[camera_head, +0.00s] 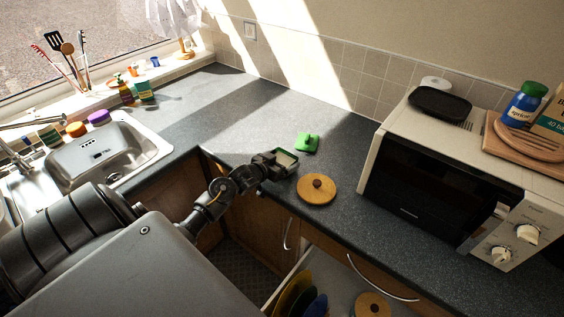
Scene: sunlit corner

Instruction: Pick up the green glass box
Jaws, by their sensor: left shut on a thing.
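The green glass box (286,158) is a small, clear container with a green rim, near the counter's front edge. My left gripper (273,163) is shut on its left side. I cannot tell whether the box touches the counter. A green lid-like piece (306,143) lies on the counter just behind and to the right, apart from the box. My right gripper does not show.
A round wooden lid (316,189) with a dark knob lies on the counter (345,150) right of the box. A microwave (440,170) stands at the right. The sink (105,150) is at the left. An open drawer (338,282) with plates is below.

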